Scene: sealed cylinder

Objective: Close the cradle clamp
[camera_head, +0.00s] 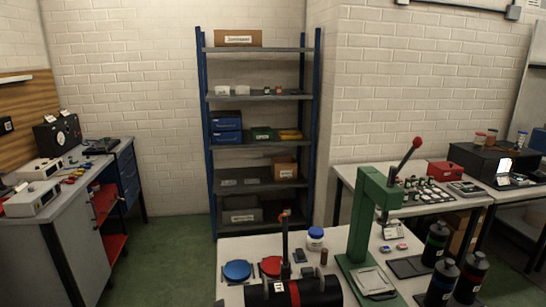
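A black cylinder (318,290) with a red band and a white label lies on its side at the front edge of the near workbench (231,258), cut off by the bottom of the picture. The cradle itself is mostly hidden by the cylinder and the picture edge. I cannot tell how the clamp sits on the cylinder. Neither of my grippers is in view.
A blue disc (237,270) and a red disc (270,266) lie left of the lever. A green press (364,220) with a raised red-knobbed handle stands to the right. Several black bottles (436,243) stand at the right. A white jar (315,239) with a blue lid stands behind the cylinder.

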